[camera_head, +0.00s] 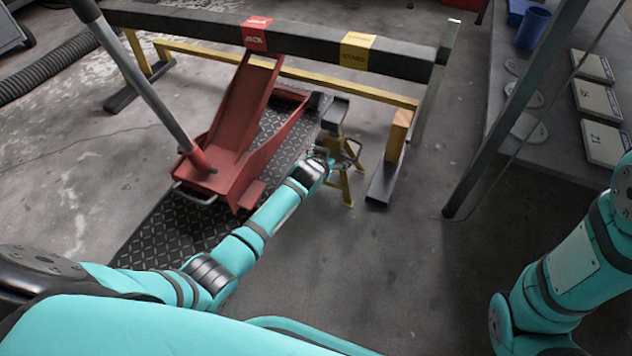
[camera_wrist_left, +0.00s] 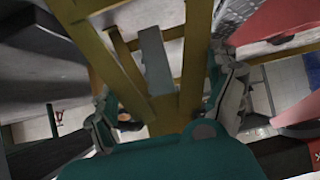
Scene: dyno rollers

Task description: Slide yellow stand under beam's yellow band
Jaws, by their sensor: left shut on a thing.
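The dark beam (camera_head: 310,43) runs across the back, with a yellow band (camera_head: 357,52) right of its middle and a red band (camera_head: 257,35) to the left. The yellow stand (camera_head: 347,189), with a dark top, is upright, lower in the picture and slightly left of the yellow band, apart from the beam. My left gripper (camera_head: 327,162) is shut on the stand from the near left side. In the left wrist view, the stand's yellow legs (camera_wrist_left: 196,55) lie between the gripper's fingers (camera_wrist_left: 168,98). My right gripper is out of view; only its arm shows.
A red floor jack (camera_head: 240,140) stands left of the stand, its arm reaching to the red band. A diamond-plate mat (camera_head: 165,235) lies under it. The beam's frame has a yellow rail and a dark right foot (camera_head: 384,185). A workbench (camera_head: 555,140) stands right.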

